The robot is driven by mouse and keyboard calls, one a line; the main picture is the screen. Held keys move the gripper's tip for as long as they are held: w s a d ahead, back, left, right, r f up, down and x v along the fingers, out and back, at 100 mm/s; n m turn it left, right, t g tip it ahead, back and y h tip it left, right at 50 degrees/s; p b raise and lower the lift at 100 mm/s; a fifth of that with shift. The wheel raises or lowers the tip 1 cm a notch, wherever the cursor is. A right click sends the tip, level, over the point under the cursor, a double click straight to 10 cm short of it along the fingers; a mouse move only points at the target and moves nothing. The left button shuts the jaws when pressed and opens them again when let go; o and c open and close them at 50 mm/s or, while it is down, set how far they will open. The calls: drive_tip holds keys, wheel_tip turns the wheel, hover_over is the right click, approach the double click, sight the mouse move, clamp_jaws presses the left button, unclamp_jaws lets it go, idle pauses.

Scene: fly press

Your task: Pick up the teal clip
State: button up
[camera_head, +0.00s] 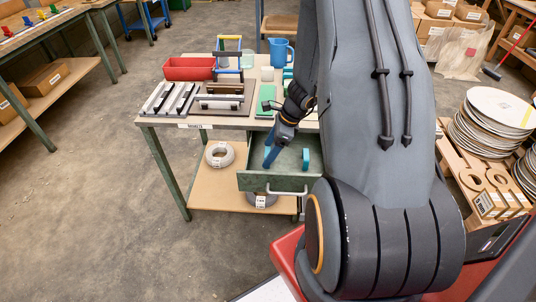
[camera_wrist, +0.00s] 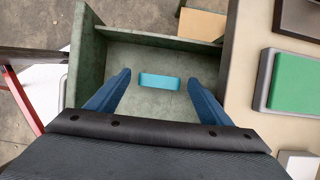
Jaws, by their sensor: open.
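The teal clip (camera_wrist: 160,81) lies flat on the floor of an open green drawer (camera_wrist: 180,120) in the wrist view. My gripper (camera_wrist: 159,77) is open. Its two blue fingers stand to the left and right of the clip, with a gap on each side. In the head view my gripper (camera_head: 269,154) reaches down into the drawer (camera_head: 275,184) under the table. A teal piece (camera_head: 306,159) shows in the drawer to the right of my gripper there. I cannot tell whether it is the same clip.
The table (camera_head: 205,122) above holds a red bin (camera_head: 188,69), a blue jug (camera_head: 281,52) and a green pad (camera_head: 266,100), which also shows at the right in the wrist view. A pale coil (camera_head: 220,155) lies on the lower shelf.

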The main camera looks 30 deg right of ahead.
drive_tip(key=shift+x, duration=0.95)
drive_tip(key=c, duration=1.1)
